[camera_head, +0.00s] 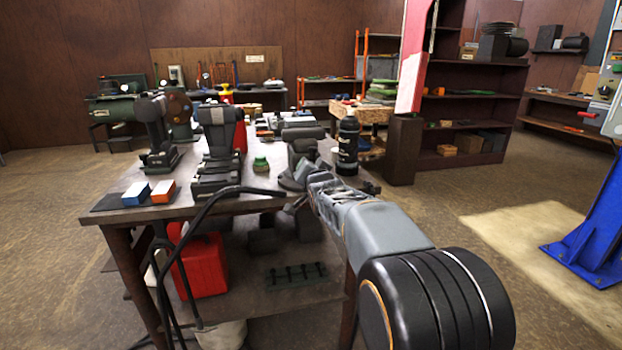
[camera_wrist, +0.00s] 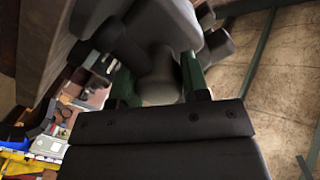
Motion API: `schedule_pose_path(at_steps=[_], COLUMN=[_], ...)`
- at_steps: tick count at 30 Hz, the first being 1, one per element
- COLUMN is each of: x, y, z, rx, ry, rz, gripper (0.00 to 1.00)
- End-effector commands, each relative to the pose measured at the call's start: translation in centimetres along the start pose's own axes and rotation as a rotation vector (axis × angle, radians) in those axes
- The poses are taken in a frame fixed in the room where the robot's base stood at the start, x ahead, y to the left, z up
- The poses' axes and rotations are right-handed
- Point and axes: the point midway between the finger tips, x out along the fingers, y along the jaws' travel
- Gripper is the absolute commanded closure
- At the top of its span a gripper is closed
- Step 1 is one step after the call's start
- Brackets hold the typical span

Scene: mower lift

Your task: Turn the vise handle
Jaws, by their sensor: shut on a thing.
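The vise (camera_head: 302,140) is a dark grey body at the right front corner of the workbench (camera_head: 250,200). My gripper (camera_head: 300,200) reaches the vise's front from the right, at about the table edge. In the wrist view my gripper (camera_wrist: 158,84) has two green fingers, one on each side of a rounded dark grey part (camera_wrist: 160,85) of the vise. It is shut on this part, which appears to be the vise handle. The arm hides most of the handle in the head view, so its angle cannot be told.
A black bottle (camera_head: 347,148) stands right of the vise. A small green jar (camera_head: 261,164) and a dark machine (camera_head: 217,145) stand to its left. A black hose (camera_head: 205,215) hangs at the front. A red can (camera_head: 200,262) sits on the lower shelf.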

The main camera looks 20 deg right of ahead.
Motion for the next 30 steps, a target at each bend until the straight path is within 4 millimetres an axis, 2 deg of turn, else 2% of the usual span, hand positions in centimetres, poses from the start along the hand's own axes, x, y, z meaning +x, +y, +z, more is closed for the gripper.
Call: schedule_pose_path(at_steps=[9, 26, 27, 30], x=[0.02, 0.02, 0.02, 0.02], y=[0.13, 0.09, 0.09, 0.08], z=[0.18, 0.08, 0.08, 0.07], rx=[-0.113, -0.138, -0.137, -0.137], ry=[0.003, 0.003, 0.003, 0.003], rz=[0.007, 0.009, 0.009, 0.009], gripper=[0.82, 0.82, 0.56, 0.47])
